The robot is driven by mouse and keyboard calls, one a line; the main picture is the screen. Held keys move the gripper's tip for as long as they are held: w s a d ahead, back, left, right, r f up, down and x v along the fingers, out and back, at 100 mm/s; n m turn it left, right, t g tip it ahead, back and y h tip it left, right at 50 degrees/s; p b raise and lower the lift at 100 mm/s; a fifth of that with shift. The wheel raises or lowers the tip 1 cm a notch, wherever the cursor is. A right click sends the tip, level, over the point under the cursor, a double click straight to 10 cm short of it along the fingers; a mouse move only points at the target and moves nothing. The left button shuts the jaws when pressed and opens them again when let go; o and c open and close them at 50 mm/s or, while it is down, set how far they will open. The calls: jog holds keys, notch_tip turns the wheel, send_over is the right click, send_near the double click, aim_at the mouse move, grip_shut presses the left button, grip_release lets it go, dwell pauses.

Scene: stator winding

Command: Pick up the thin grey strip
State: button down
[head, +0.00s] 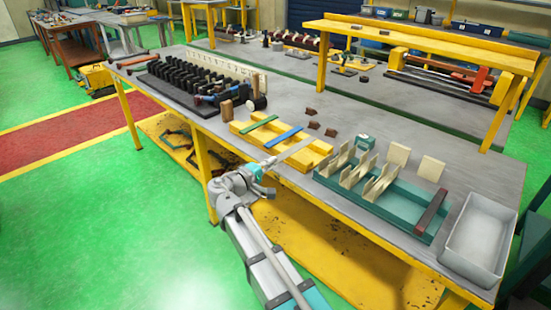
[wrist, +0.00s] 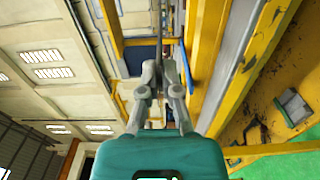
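The thin grey strip (head: 298,148) is at the right end of the yellow slotted block on the near table. It lies across or just above the block; I cannot tell if it touches. My gripper (head: 272,163) is at the strip's near end, over the table's front edge. In the wrist view, the fingers of my gripper (wrist: 160,66) are close together with the strip (wrist: 160,40) between them, seen nearly edge-on and running away from me. They look shut on it.
A green strip (head: 259,124) and a blue strip (head: 283,136) lie on the yellow block (head: 243,128). Brown pieces (head: 313,125) sit behind it. A teal fixture (head: 395,207) with cream holders and a grey bin (head: 478,238) stand to the right. A black rack (head: 185,83) stands left.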

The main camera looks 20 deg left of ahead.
jog(key=shift+s+a+r+p, duration=0.15)
jog(key=shift+s+a+r, duration=0.05)
jog(key=shift+s, duration=0.3)
jog(key=shift+s+a+r+p, duration=0.1)
jog(key=shift+s+a+r, duration=0.1)
jog(key=shift+s, duration=0.3)
jog(key=shift+s+a+r+p, duration=0.15)
jog(key=shift+s+a, duration=0.05)
jog(key=shift+s, duration=0.3)
jog(key=shift+r, duration=0.15)
notch_tip(320, 180, up, 13)
jog(key=p, duration=1.3)
jog(key=shift+f, duration=0.2)
jog(key=shift+s+f, duration=0.1)
jog(key=shift+s, duration=0.1)
